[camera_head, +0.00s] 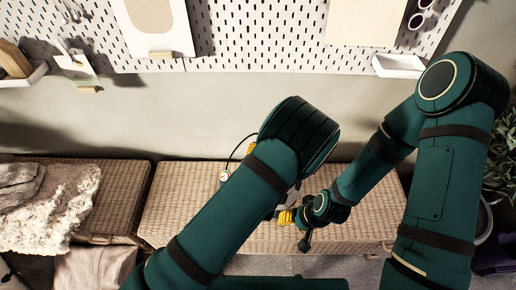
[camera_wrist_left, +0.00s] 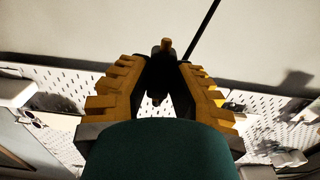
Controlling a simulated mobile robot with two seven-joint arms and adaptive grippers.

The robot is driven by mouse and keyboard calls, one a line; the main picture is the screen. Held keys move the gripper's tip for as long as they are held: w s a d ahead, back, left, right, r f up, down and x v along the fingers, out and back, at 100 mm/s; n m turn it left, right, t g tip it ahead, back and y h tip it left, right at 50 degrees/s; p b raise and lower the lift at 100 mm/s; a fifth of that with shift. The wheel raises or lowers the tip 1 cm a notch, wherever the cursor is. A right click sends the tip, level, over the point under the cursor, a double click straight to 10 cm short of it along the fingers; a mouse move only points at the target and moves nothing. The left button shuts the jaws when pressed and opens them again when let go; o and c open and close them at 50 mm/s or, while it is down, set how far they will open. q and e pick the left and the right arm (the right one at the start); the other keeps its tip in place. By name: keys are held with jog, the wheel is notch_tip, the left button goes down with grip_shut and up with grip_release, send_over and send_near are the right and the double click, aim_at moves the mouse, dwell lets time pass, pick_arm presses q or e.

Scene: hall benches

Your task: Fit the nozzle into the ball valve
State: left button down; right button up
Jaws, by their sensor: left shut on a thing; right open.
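In the left wrist view my left gripper (camera_wrist_left: 162,62) is shut on a small dark piece with a copper-coloured tip (camera_wrist_left: 166,46), which looks like the nozzle. A thin dark rod or hose runs up behind it. In the head view my left arm's elbow hides most of that gripper. My right gripper (camera_head: 286,217) has yellow fingers and is open, low over the wicker bench, partly behind my left arm. I cannot make out the ball valve for certain; a greyish shape beside the right gripper is mostly covered.
The wicker bench (camera_head: 175,200) runs along the wall, with free room on its left part. A rumpled pale blanket (camera_head: 60,205) lies at left. A plant (camera_head: 503,150) stands at right.

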pick_arm(q)
jog(key=shift+d, duration=0.15)
dwell(0.3)
jog(key=shift+w+d+f, duration=0.1)
jog(key=shift+d, duration=0.7)
jog(key=shift+w+d+f, duration=0.1)
jog(key=shift+d, duration=0.65)
